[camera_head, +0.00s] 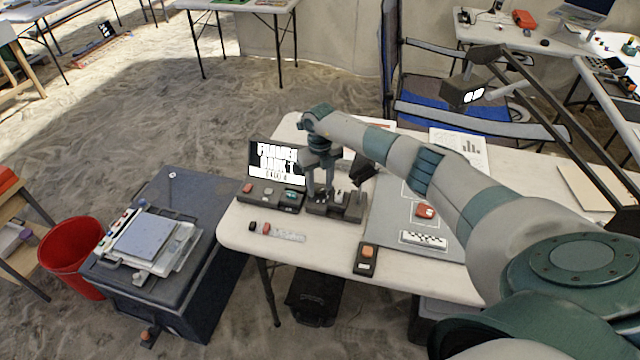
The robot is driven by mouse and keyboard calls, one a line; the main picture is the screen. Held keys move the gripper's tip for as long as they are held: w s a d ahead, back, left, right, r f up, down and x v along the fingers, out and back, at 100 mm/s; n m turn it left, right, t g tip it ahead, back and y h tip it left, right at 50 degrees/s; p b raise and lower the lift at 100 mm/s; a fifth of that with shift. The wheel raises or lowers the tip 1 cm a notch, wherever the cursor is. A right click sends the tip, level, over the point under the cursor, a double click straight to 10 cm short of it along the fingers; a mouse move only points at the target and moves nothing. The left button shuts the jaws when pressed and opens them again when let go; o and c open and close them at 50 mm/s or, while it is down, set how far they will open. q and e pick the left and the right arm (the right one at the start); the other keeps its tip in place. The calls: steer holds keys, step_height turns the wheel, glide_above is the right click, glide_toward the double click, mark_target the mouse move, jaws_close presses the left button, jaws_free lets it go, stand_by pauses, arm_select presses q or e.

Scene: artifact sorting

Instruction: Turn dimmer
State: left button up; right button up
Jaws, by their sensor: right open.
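My right arm reaches in from the lower right across the white table. My right gripper (325,190) points down, open, over a dark box with small knobs (349,208). The fingers are close to the knobs; I cannot tell whether they touch one. Left of it is a dark console with small buttons (262,194) under a lit screen (275,160). A small dark box with an orange knob (367,253) sits at the table's front edge. No label shows which control is the dimmer. My left gripper is not in view.
A desk lamp (463,94) with a lit head hangs over the right side. A grey mat (385,228) holds a red object (425,211) and a checkered scale card (423,240). A small ruler (288,235) lies at front left. A dark case (215,205) and red bucket (72,252) stand left.

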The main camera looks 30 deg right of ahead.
steer(key=shift+f, duration=0.3)
steer(key=shift+c, duration=0.6)
jaws_close()
steer(key=shift+m, duration=0.4)
steer(key=m, duration=0.3)
steer(key=shift+r+m, duration=0.1)
steer(key=shift+m, duration=0.2)
steer(key=shift+m+p, duration=0.35)
steer(key=shift+m, duration=1.85)
